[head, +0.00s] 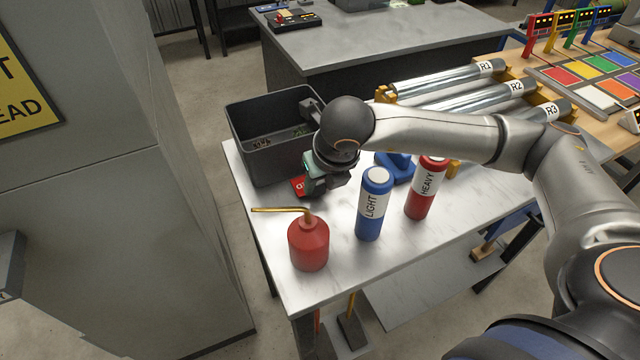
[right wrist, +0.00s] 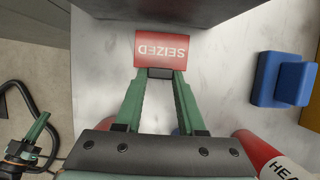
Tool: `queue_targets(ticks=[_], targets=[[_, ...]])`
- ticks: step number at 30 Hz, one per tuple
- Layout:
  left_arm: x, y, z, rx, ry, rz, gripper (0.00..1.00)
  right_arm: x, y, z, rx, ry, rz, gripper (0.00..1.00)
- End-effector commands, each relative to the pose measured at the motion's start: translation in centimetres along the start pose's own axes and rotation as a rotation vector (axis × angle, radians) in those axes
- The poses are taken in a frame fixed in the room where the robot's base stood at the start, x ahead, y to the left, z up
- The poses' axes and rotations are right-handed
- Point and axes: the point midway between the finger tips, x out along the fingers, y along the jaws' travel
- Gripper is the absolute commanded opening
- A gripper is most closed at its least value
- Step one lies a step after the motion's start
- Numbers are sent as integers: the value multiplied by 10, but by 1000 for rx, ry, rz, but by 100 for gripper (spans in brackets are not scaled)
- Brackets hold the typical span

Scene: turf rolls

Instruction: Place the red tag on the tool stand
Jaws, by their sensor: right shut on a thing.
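The red tag, marked SEIZED in the right wrist view (right wrist: 162,48), is between the fingertips of my right gripper (right wrist: 160,73). In the head view the tag (head: 298,187) shows as a small red piece beside the front wall of the dark bin, low over the white table. My right gripper (head: 308,181) is shut on its edge; whether the tag touches the table or bin I cannot tell. A blue stand-like block (head: 397,169), possibly the tool stand, is right of the gripper, partly hidden by my arm. A green-fingered gripper, apparently my left (right wrist: 28,140), shows small in the wrist view.
The dark bin (head: 252,150) stands at the table's back left. A red oil can (head: 308,245), a blue LIGHT cylinder (head: 374,212) and a red HEAVY cylinder (head: 421,198) stand in front. Metal rollers (head: 440,78) lie behind. The white table (head: 335,270) is bare near its front edge.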

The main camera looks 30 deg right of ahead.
Motion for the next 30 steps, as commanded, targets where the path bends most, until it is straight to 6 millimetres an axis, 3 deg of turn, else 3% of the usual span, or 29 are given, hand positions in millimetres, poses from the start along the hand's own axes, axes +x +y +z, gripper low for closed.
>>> queue_targets(ticks=[14,15,23,30], targets=[[4,0,3,0,2,0,0,13,0,-5,0,-2,0,0],[4,0,2,1,0,1,0,12,0,-5,0,-2,0,41],[3,0,1,1,1,2,0,11,0,-4,0,-1,0,69],[3,1,0,1,2,2,0,10,0,-4,0,-1,0,69]])
